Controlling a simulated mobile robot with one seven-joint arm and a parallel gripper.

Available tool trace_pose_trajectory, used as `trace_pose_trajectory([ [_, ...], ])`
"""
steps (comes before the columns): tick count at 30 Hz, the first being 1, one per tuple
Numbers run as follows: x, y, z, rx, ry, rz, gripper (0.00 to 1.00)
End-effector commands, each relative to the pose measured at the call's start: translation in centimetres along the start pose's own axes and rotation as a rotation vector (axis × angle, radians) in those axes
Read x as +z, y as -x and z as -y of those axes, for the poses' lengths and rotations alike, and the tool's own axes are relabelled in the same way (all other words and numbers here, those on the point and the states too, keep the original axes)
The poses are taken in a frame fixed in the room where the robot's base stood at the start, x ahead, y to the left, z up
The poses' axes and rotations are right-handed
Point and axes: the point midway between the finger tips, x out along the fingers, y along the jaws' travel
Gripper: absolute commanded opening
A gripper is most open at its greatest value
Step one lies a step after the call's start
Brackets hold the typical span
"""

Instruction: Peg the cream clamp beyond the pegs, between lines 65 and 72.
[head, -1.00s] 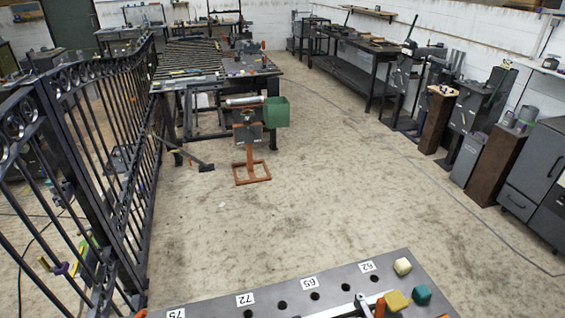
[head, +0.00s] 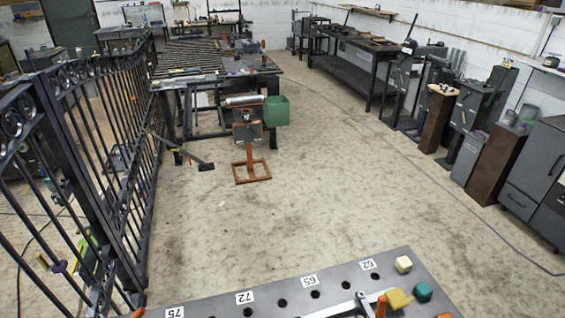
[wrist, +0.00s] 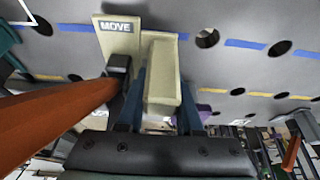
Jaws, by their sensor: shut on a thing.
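My gripper (wrist: 161,85) is at the bottom of the wrist view, its two dark blue fingers either side of a cream block. It is shut on this cream clamp (wrist: 165,65). A cream plate (wrist: 113,40) marked MOVE stands beside the block, close to the grey plate with holes (wrist: 225,70). I cannot tell whether it touches the plate. In the head view the same dark perforated table (head: 220,312) carries the labels 72 (head: 245,297) and 65 (head: 310,281).
An orange bar (wrist: 50,120) runs close on the left in the wrist view. In the head view, cream (head: 403,264), yellow (head: 398,300) and teal (head: 423,291) blocks sit at the table's right. A black gate (head: 110,150) stands at left. The floor beyond is open.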

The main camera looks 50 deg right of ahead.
Motion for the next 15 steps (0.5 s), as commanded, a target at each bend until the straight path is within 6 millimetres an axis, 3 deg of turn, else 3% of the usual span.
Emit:
trace_pose_trajectory([
  [15, 0.01, -0.72, -0.02, 0.001, 0.001, -0.008, 0.0],
])
